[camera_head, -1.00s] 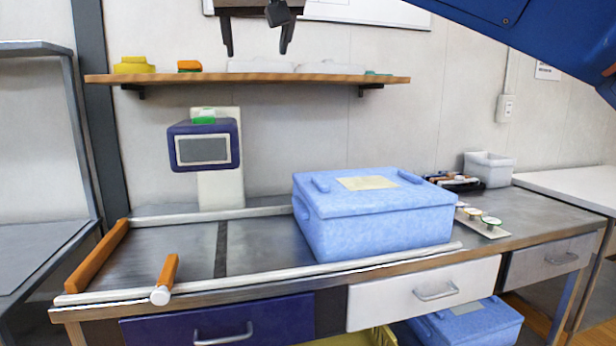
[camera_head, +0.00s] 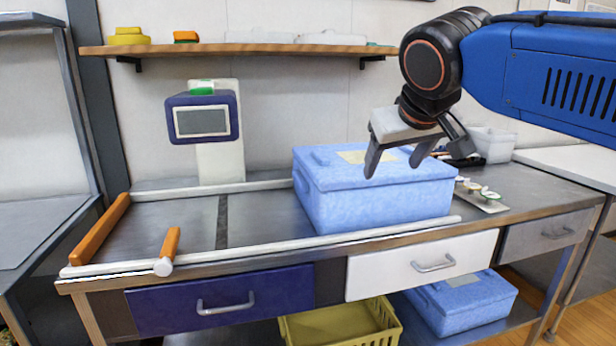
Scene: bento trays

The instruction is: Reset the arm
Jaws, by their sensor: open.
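My gripper (camera_head: 394,170) is at the right of the middle in the head view, with its two dark fingers spread apart and pointing down. Nothing is between the fingers. In the picture it overlaps the upper right part of a blue lidded box (camera_head: 375,205) on the metal workbench; whether it touches the box I cannot tell. My blue arm reaches in from the right edge, and its dark wrist joint is bent downward. The arm hides part of the wall and the back right of the bench.
A wooden shelf (camera_head: 235,49) with small items runs along the wall. A small tray (camera_head: 483,196) lies right of the box. Below are a yellow crate (camera_head: 340,329) and another blue box (camera_head: 462,303).

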